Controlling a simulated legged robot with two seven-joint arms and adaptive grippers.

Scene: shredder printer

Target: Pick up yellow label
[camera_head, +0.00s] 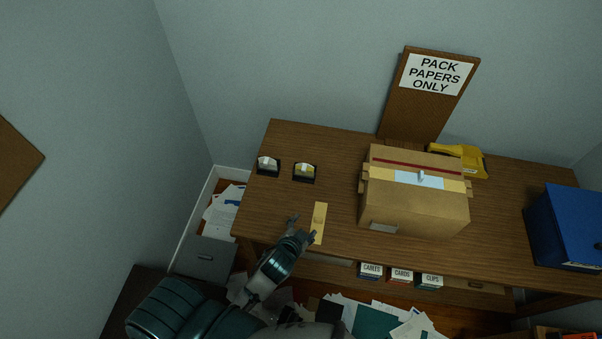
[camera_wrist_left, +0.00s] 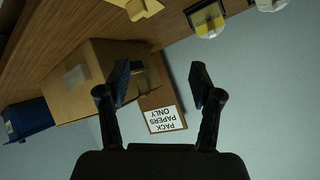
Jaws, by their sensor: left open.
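Two small dark dispensers stand at the table's back left: one with a yellow label roll (camera_head: 305,170), the other with a white roll (camera_head: 267,162). The yellow roll also shows in the left wrist view (camera_wrist_left: 207,24), near the top, beyond the fingertips. My left gripper (camera_head: 302,228) is open and empty at the table's front left edge, in front of the dispensers and apart from them. Its two spread fingers (camera_wrist_left: 160,82) show in the left wrist view with nothing between them. My right gripper is not in view.
A flat yellowish strip (camera_head: 319,218) lies right beside the left gripper. A cardboard box (camera_head: 415,208) stands mid-table, with a yellow tool (camera_head: 470,157) and a "PACK PAPERS ONLY" board (camera_head: 412,110) behind. A blue bin (camera_head: 565,225) is at the right. Bare table lies between strip and dispensers.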

